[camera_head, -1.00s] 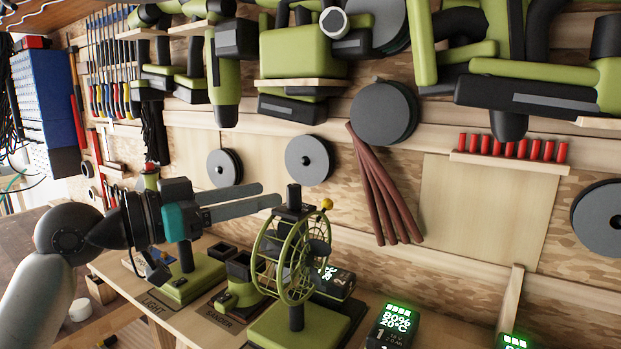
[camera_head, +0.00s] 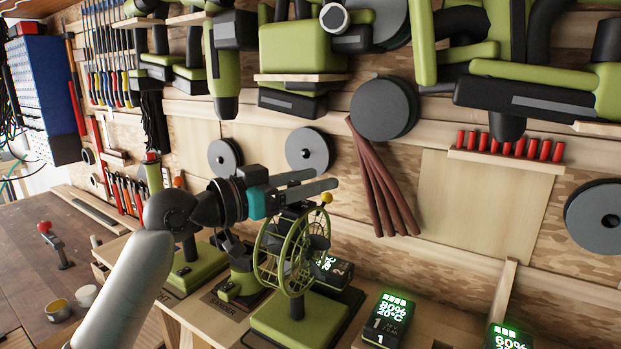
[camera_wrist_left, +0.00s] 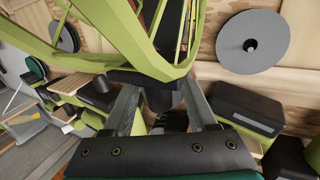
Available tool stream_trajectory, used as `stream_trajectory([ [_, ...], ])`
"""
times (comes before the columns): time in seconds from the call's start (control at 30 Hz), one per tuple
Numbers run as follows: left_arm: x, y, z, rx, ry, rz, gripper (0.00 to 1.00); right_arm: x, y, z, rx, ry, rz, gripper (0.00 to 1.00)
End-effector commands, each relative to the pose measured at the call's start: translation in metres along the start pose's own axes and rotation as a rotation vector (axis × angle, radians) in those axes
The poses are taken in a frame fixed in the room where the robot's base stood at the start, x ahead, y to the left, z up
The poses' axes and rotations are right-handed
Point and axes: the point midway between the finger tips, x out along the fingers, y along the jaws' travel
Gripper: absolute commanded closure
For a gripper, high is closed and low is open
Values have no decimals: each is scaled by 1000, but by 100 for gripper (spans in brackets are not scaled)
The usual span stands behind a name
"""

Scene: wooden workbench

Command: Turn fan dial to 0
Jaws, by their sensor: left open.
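In the left wrist view the fan's green cage (camera_wrist_left: 160,45) fills the top. A dark cylindrical knob (camera_wrist_left: 159,98) on the fan shows between the fingers of my left gripper (camera_wrist_left: 157,92); contact cannot be told. No dial marking is readable. My right gripper is not in view.
A green-based light (camera_head: 195,270) and a sander (camera_head: 240,280) stand left of the fan. A lit battery display (camera_head: 385,320) stands to its right.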

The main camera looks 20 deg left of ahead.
Motion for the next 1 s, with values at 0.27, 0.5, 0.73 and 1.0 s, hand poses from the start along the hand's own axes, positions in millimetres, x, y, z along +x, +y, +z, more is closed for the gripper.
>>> stream_trajectory([
  [0.27,0,0,0,0,0,0,58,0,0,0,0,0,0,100],
  [0.5,0,0,0,0,-1,1,85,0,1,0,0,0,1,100],
  [0.73,0,0,0,0,-1,1,100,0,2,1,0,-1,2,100],
  [1.0,0,0,0,-1,-2,-4,100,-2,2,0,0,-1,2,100],
])
